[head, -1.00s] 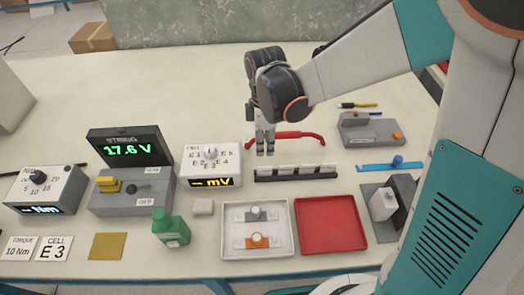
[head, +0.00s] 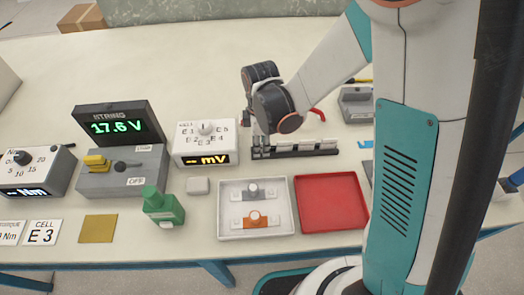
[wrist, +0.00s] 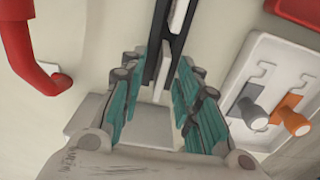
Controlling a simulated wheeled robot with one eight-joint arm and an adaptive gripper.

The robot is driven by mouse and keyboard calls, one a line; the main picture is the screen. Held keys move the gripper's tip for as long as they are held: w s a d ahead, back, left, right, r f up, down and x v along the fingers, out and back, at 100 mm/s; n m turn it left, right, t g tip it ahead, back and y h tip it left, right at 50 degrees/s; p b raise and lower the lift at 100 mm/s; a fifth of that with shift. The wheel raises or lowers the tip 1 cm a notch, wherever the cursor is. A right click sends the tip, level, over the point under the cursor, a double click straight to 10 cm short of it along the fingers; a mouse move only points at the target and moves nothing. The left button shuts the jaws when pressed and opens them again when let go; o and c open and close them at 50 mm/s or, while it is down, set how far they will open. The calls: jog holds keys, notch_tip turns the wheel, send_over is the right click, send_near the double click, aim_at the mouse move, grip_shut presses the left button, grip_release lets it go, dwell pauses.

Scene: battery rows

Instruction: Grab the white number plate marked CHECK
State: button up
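Several white plates (head: 308,146) stand in a row in a black rack (head: 318,154) behind the trays in the head view. No marking on them can be read, so I cannot tell which says CHECK. My gripper (head: 258,150) points down at the left end of this rack and hides part of it. In the wrist view my gripper (wrist: 163,68) is open, its teal-padded fingers apart on both sides of the rack's line. The black rack (wrist: 175,45) with a pale strip runs up between the fingertips. I cannot tell whether the fingers touch a plate.
A white tray (head: 226,230) with two fittings and a red tray (head: 331,203) lie in front of the rack. A white mV meter (head: 205,143) stands close left of my gripper. A red-handled tool (wrist: 32,55) lies behind the rack. A green bottle (head: 163,208) stands at the front.

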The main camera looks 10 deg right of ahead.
jog(key=shift+f, duration=0.2)
jog(key=shift+c, duration=0.2)
grip_shut()
jog(key=shift+r, duration=0.1)
